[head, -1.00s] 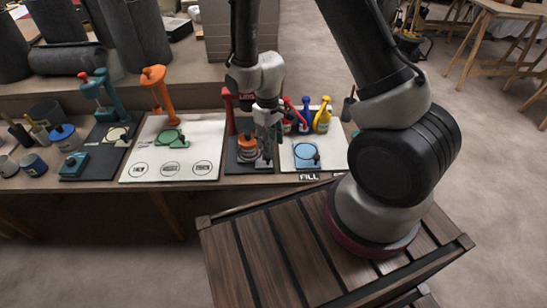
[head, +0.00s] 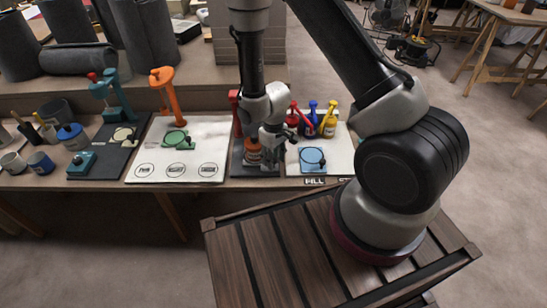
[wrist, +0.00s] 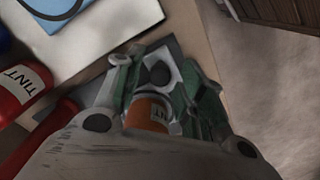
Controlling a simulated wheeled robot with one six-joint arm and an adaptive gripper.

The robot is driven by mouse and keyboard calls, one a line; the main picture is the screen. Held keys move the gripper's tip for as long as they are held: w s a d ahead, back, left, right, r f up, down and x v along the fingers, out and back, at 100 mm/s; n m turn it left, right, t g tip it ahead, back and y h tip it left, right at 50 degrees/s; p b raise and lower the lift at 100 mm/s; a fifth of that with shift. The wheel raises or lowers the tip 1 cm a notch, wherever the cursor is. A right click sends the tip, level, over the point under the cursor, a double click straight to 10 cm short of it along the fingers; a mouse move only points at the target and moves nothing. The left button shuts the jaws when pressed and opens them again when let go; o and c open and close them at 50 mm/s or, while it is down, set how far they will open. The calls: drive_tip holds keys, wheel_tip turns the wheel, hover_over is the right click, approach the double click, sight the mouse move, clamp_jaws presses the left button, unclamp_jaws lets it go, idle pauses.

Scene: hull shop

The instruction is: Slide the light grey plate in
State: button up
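The light grey plate (wrist: 150,55) lies in the wrist view between my fingers, with a round dark knob (wrist: 160,74) on it. My gripper (wrist: 161,82) is open, with one greenish finger on each side of the knob and gaps showing. An orange tin with a label (wrist: 148,112) sits close to the plate, partly hidden by my gripper. In the head view my gripper (head: 273,150) is low over the dark board of the red stand (head: 236,112), beside the orange tin (head: 252,149). It mostly hides the plate there.
To the right, a white board carries a light blue plate (head: 312,157) and red, blue and yellow bottles (head: 328,122). To the left stand an orange stand (head: 166,92) with a green plate (head: 177,138) and a teal stand (head: 112,95). Pots crowd the bench's left end.

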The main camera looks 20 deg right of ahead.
clamp_jaws()
drive_tip(key=w+d, duration=0.1)
drive_tip(key=w, duration=0.4)
drive_tip(key=w+d, duration=0.1)
drive_tip(key=w, duration=0.2)
drive_tip(key=shift+w+d, duration=0.1)
drive_tip(key=shift+d, duration=0.2)
drive_tip(key=shift+o, duration=1.2)
unclamp_jaws()
wheel_tip(320, 180, up, 12)
drive_tip(key=shift+c, duration=0.2)
